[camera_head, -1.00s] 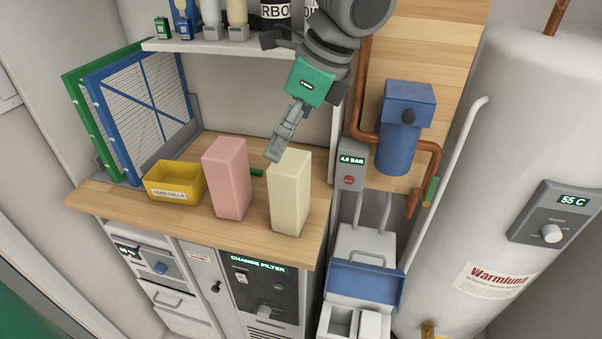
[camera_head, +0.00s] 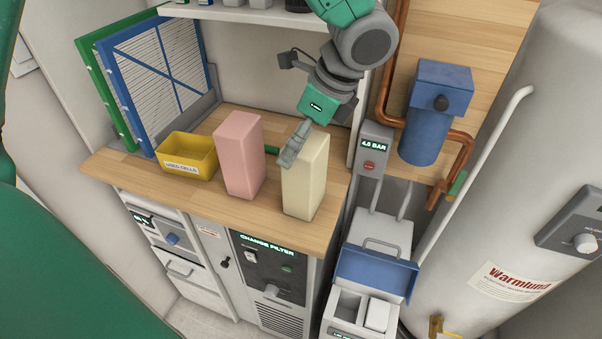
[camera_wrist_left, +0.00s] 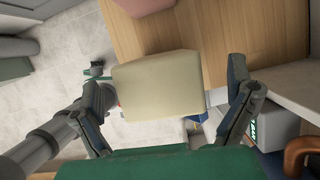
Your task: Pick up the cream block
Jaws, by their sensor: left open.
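The cream block (camera_head: 306,180) stands upright on the wooden counter, near its right end. My left gripper (camera_head: 291,152) comes down from above at the block's top. One finger shows along the block's upper left side; the other is hidden in the head view. In the left wrist view the cream block (camera_wrist_left: 158,85) lies between the two spread fingers of my open left gripper (camera_wrist_left: 163,95). A gap shows on the right side; contact on the left cannot be told. My right gripper is not in view.
A pink block (camera_head: 239,157) stands just left of the cream block. A yellow bin (camera_head: 187,158) is farther left, before blue and green filter frames (camera_head: 150,70). Counter (camera_head: 270,225) is bare in front.

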